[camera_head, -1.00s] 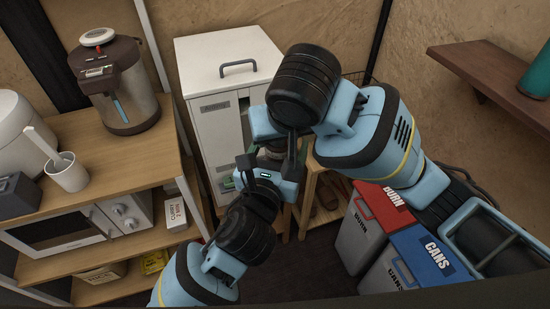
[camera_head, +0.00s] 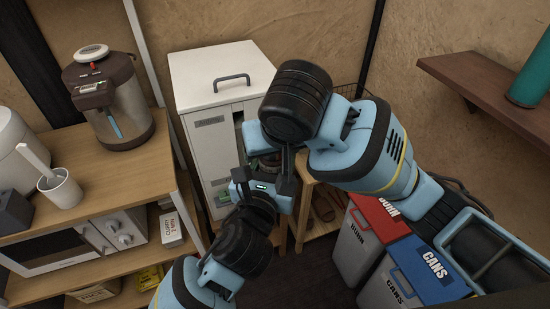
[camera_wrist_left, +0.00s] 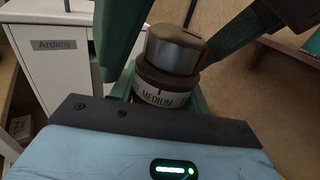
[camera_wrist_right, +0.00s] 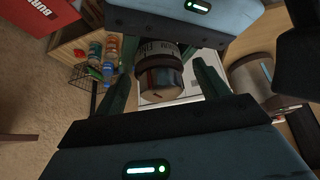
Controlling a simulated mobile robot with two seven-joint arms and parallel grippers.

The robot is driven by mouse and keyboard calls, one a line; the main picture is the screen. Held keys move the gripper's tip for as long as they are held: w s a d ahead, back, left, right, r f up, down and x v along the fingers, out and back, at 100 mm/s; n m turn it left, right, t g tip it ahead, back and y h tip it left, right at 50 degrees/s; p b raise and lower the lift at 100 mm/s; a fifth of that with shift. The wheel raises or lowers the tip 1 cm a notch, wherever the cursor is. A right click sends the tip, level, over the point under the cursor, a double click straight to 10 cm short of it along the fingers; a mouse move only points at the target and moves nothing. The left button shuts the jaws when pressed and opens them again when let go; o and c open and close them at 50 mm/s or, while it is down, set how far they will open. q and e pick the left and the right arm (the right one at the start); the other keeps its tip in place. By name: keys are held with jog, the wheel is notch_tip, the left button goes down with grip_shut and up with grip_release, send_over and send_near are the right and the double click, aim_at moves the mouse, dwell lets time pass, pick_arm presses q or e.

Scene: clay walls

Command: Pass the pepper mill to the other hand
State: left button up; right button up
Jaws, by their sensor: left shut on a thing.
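My right gripper (camera_wrist_right: 165,85) is open, with one finger on each side of the metal cap; gaps show between the fingers and the mill. In the head view the two grippers face each other closely, and the mill (camera_head: 266,160) is mostly hidden between them.
A white cabinet (camera_head: 212,85) stands behind the grippers. A wooden shelf unit (camera_head: 110,170) with a thermal pot (camera_head: 120,105) is at left. Red (camera_head: 372,215) and blue (camera_head: 428,262) lidded bins stand at lower right, under a wall shelf (camera_head: 480,85).

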jog(key=shift+r, duration=0.15)
jog(key=v, duration=1.1)
jog(key=shift+s+r, duration=0.25)
jog(key=shift+s, duration=0.05)
